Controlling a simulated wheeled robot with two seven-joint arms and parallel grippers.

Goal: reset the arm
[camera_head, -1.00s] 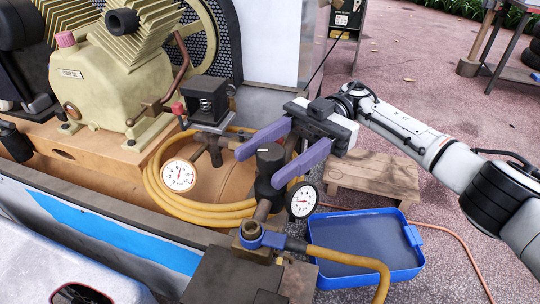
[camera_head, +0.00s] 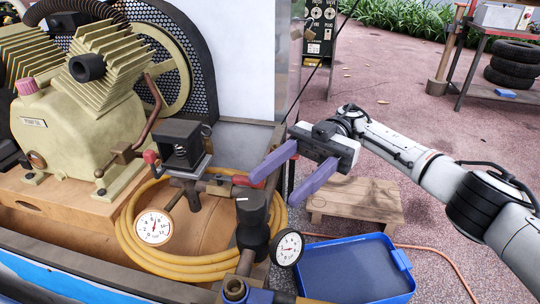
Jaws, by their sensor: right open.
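My right gripper (camera_head: 284,178) comes in from the right with its two purple fingers spread apart and nothing between them. Its fingertips are near the black regulator knob (camera_head: 252,212), to the right of and above it in the picture; I see no clear contact. The knob stands between a white dial gauge (camera_head: 153,227) on the left and a smaller black-rimmed gauge (camera_head: 288,248) on the right. My left gripper is not in view.
The beige compressor (camera_head: 85,125) with its meshed flywheel guard stands at left. A coiled yellow hose (camera_head: 128,240) lies around the fittings. A blue tray (camera_head: 352,268) and a wooden stool (camera_head: 355,200) are on the ground at right. A workbench (camera_head: 495,35) and tyres stand behind on open paving.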

